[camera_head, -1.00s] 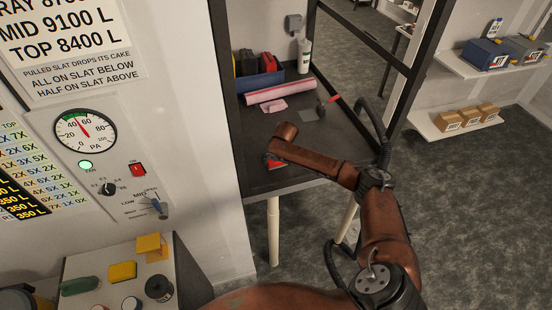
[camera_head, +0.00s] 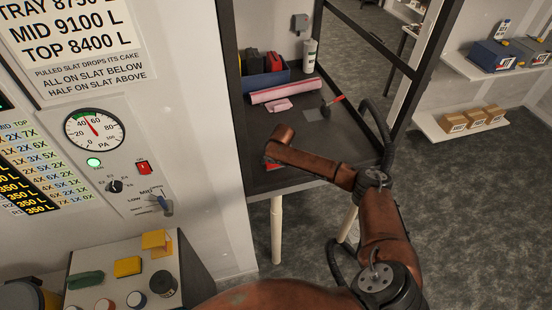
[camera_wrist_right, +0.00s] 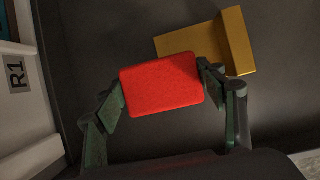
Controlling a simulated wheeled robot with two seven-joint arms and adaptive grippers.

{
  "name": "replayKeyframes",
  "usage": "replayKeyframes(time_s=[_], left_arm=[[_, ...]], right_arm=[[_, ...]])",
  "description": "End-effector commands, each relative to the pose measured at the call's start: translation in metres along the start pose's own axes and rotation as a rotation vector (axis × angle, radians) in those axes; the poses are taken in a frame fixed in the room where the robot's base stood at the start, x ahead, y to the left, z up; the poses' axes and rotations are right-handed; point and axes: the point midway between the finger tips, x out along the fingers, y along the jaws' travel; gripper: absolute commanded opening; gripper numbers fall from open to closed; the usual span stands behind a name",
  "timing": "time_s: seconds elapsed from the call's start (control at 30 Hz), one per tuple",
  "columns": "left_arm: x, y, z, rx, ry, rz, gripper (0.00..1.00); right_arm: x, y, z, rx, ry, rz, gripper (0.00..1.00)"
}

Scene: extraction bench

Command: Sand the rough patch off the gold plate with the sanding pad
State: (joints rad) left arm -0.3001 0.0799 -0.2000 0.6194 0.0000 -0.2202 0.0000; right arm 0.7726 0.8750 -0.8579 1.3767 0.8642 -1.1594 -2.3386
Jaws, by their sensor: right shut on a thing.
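The red sanding pad (camera_wrist_right: 162,85) is held between the two green-grey fingers of my right gripper (camera_wrist_right: 165,84), in the right wrist view. A gold plate (camera_wrist_right: 195,42) with a raised edge on its right lies on the dark bench top, behind and to the right of the pad. The pad overlaps its lower left corner in the picture; I cannot tell whether they touch. I can make out no rough patch. In the head view a bit of red (camera_head: 271,163) shows beside my right arm's end, which hides the gold plate. My left gripper is out of view.
The bench (camera_head: 262,182) has a dark frame around it. At its back stand a blue bin (camera_head: 264,83), a pink roll (camera_head: 288,91), a pink cloth (camera_head: 279,105), a white bottle (camera_head: 308,56) and a red-handled tool (camera_head: 334,101). A wall panel with a gauge (camera_head: 94,129) stands left.

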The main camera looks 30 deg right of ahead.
Motion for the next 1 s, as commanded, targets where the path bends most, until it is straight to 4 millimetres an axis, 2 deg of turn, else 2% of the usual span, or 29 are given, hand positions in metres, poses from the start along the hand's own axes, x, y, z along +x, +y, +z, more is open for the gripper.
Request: replayKeyframes(time_s=[0.6, 0.77, 1.0], left_arm=[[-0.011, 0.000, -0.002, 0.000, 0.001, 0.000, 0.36], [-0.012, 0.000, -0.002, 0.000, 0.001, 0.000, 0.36], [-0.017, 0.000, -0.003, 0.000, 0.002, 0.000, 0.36]], right_arm=[[0.001, -0.030, -0.001, 0.001, 0.001, -0.001, 0.45], [0.002, -0.028, -0.001, 0.000, 0.001, 0.000, 0.45], [0.001, -0.015, 0.000, -0.001, 0.000, 0.000, 0.45]])
